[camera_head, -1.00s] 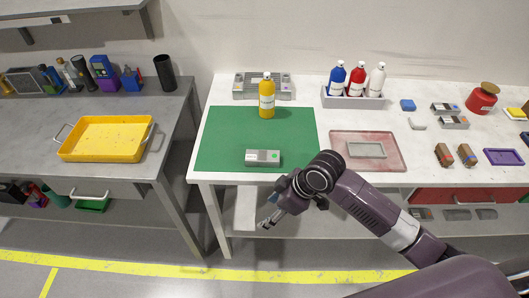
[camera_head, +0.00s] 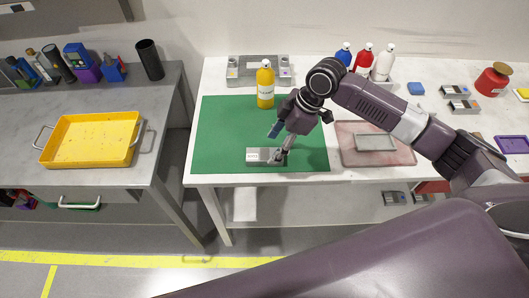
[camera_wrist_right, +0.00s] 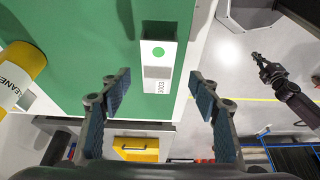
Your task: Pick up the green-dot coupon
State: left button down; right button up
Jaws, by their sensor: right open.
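The green-dot coupon (camera_head: 260,155) is a small grey block lying near the front edge of the green mat. In the right wrist view the coupon (camera_wrist_right: 158,62) shows a white label with a green dot and some lettering. My right gripper (camera_head: 279,143) is over the mat at the coupon's right end, partly covering it in the head view. In the right wrist view the right gripper (camera_wrist_right: 157,80) is open and empty, with the coupon between and beyond its fingertips. My left gripper (camera_wrist_right: 262,64) shows small at the right of the wrist view, away from the coupon.
A yellow bottle (camera_head: 265,86) stands on the green mat (camera_head: 222,135) behind the coupon. A grey fixture (camera_head: 240,70) is at the back. A reddish tray (camera_head: 403,155) lies to the right. A yellow tray (camera_head: 62,160) sits on the left table. The mat's left part is clear.

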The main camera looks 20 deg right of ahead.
aim_at(265, 154)
jog(key=x, duration=0.1)
jog(key=p+x, duration=0.1)
jog(key=x, duration=0.2)
jog(key=shift+w+a, duration=0.2)
jog(key=shift+w, duration=0.05)
jog(key=shift+a+f, duration=0.1)
jog(key=shift+f, duration=0.2)
pick_arm(q)
jog(key=shift+w+r, duration=0.3)
jog(key=shift+r, duration=0.6)
pick_arm(e)
jog(key=c, duration=1.4)
jog(key=shift+w+r, duration=0.1)
jog(key=shift+r, duration=0.05)
